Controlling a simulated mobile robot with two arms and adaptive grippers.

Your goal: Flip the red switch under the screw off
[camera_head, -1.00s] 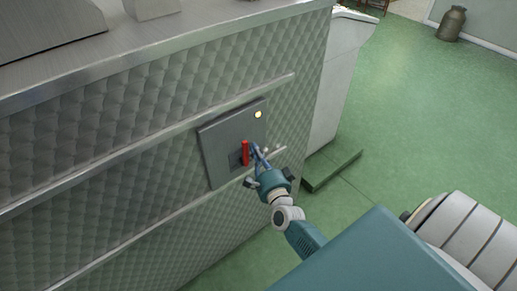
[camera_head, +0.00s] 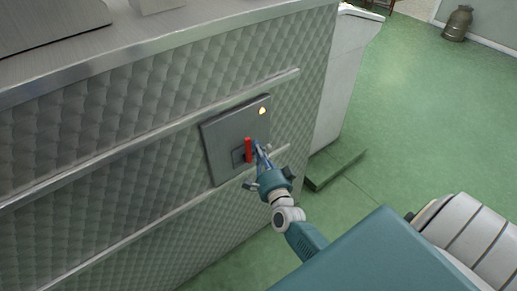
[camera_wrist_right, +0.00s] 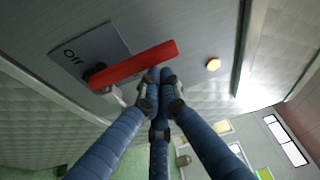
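The red switch (camera_head: 248,150) is a lever on a grey plate (camera_head: 219,142) on the side of the metal machine, and it stands upright in the head view. In the right wrist view the red lever (camera_wrist_right: 140,63) runs across the top, with its pivot beside a small plate marked "Off" (camera_wrist_right: 88,49). My right gripper (camera_head: 261,150) is just right of the lever. In the wrist view its blue fingers (camera_wrist_right: 160,82) are drawn together, empty, with the tips at the lever's edge; I cannot tell whether they touch. My left gripper is not in view.
A small round lamp (camera_head: 262,110) sits on the plate's upper right. Metal rails (camera_head: 150,133) run along the quilted machine side above and below the switch. A low green block (camera_head: 333,167) lies on the floor at right. Open green floor is beyond.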

